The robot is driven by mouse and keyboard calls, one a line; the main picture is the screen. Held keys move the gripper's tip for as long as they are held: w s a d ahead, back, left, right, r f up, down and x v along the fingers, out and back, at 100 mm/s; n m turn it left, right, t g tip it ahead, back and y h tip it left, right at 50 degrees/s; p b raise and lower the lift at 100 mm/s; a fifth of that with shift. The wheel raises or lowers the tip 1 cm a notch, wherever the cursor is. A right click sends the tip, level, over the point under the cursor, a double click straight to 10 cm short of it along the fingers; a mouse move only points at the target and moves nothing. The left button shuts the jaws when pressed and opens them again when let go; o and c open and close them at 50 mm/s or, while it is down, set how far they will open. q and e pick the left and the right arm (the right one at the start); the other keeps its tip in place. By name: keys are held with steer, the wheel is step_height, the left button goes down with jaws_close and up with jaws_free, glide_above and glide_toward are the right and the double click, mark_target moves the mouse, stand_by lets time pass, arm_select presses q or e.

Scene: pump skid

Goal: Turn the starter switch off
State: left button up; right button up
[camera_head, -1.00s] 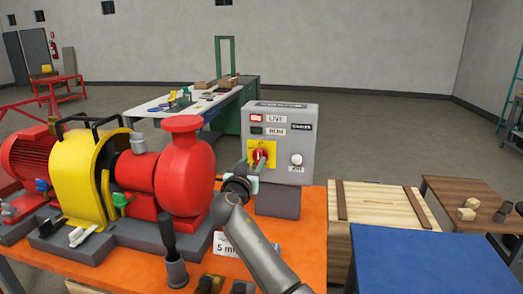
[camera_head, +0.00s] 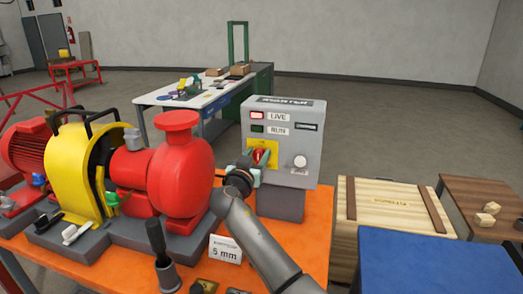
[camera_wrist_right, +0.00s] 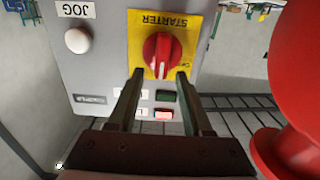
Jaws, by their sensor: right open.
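The grey starter box (camera_head: 284,128) stands on the orange bench. Its red rotary starter switch (camera_head: 259,154) sits on a yellow plate, and it also shows in the right wrist view (camera_wrist_right: 162,55). My right gripper (camera_head: 250,168) is at the box front, its fingers pointing at the switch. In the right wrist view my right gripper (camera_wrist_right: 155,78) is open, with one finger each side of the knob's lower end; I cannot tell whether they touch it. The red LIVE lamp (camera_head: 257,115) looks lit and the green RUN lamp (camera_head: 257,129) dark. My left gripper is out of view.
A white JOG button (camera_head: 300,161) is beside the switch. The red pump (camera_head: 180,165) stands close left of my right arm. A "5 mm" card (camera_head: 225,250) stands on the orange bench. A wooden crate (camera_head: 390,215) and blue surface (camera_head: 430,262) are at the right.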

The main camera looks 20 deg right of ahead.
steer(key=shift+w+d, duration=0.1)
steer(key=shift+w, duration=0.15)
jaws_close()
stand_by(0.5)
